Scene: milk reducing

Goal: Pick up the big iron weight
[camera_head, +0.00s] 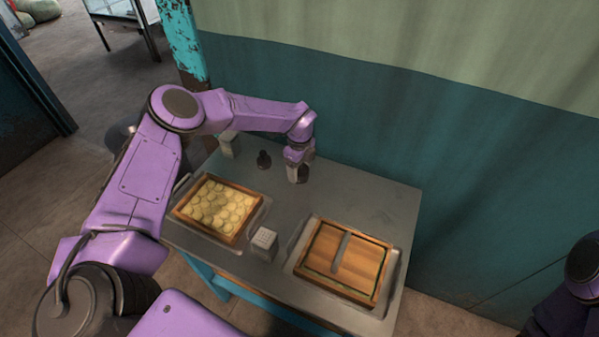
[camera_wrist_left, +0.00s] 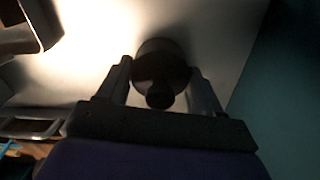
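The big iron weight (camera_head: 303,174) is a dark, knobbed cylinder standing on the grey table near the wall. It is partly hidden by my left gripper (camera_head: 297,170), which points down at it. In the left wrist view the weight (camera_wrist_left: 160,62) sits between the two fingers (camera_wrist_left: 162,85), its round knob toward the camera. The fingers are spread on either side of it, with narrow gaps visible. A smaller dark weight (camera_head: 264,159) stands to the left. My right gripper is out of view.
The grey table (camera_head: 355,195) holds a wooden tray of round pale pieces (camera_head: 217,208), a small pale grater-like block (camera_head: 264,243) and a wooden box with a slot (camera_head: 344,262). A pale object (camera_head: 229,145) stands by my left forearm. A wall (camera_head: 400,130) borders the back.

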